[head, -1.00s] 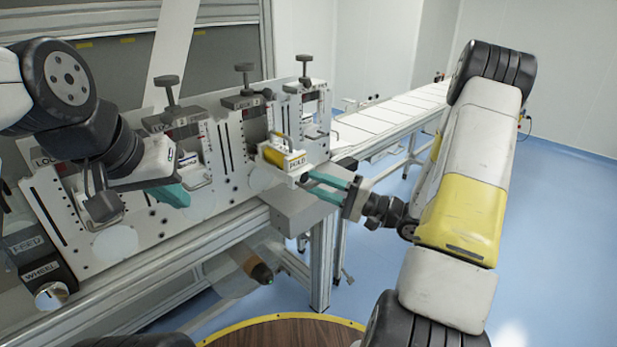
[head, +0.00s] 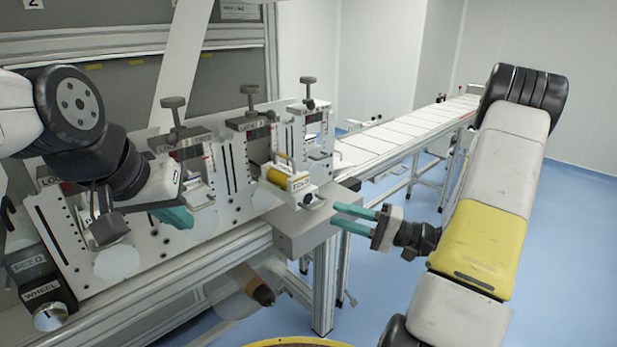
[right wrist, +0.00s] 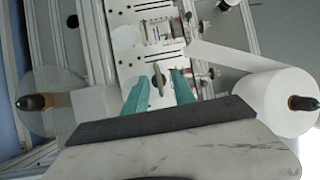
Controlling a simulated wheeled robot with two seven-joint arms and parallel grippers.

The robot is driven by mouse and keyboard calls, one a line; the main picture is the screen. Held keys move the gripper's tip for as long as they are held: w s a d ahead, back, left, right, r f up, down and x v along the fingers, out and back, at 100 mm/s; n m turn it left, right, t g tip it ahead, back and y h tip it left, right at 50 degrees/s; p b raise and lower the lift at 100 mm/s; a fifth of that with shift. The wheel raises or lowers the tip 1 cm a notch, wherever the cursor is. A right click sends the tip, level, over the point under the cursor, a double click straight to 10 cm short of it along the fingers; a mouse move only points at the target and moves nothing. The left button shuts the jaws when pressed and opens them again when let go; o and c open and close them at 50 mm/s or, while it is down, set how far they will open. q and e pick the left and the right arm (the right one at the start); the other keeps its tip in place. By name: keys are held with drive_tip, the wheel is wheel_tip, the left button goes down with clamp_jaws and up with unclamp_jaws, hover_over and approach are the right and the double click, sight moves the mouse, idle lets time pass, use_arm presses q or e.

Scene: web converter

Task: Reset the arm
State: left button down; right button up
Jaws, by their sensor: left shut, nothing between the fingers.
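My right gripper (head: 342,217) has two teal fingers that stand apart with nothing between them. It is to the right of the white block with a yellow top labelled FOLD (head: 287,180), clear of it. In the right wrist view its fingers (right wrist: 158,92) are also apart, with the machine plate (right wrist: 125,40) beyond them. My left gripper (head: 176,217) is shut and empty in front of the left part of the plate. Its arm hides part of the plate and a LOCK label.
Black clamp knobs (head: 308,82) stand along the plate's top. A grey box (head: 303,232) juts out below the FOLD block. A conveyor (head: 400,133) runs to the back right. White rolls (right wrist: 280,100) show in the right wrist view. Blue floor (head: 575,270) is clear at the right.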

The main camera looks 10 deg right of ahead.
drive_tip(key=s+a+r+n+g+h, duration=0.3)
drive_tip(key=s+a+g+h, duration=0.15)
drive_tip(key=s, duration=0.25)
drive_tip(key=s+a+r+n+g+h, duration=0.3)
drive_tip(key=s+a+g, duration=0.15)
drive_tip(key=s, duration=0.25)
drive_tip(key=s+d+r+m+t+h, duration=0.1)
drive_tip(key=d+r+t+h, duration=0.5)
drive_tip(key=r+h, duration=0.1)
drive_tip(key=shift+s+d+r+t+h, duration=0.2)
drive_tip(key=shift+s+r+t+h, duration=0.1)
drive_tip(key=shift+h, duration=0.15)
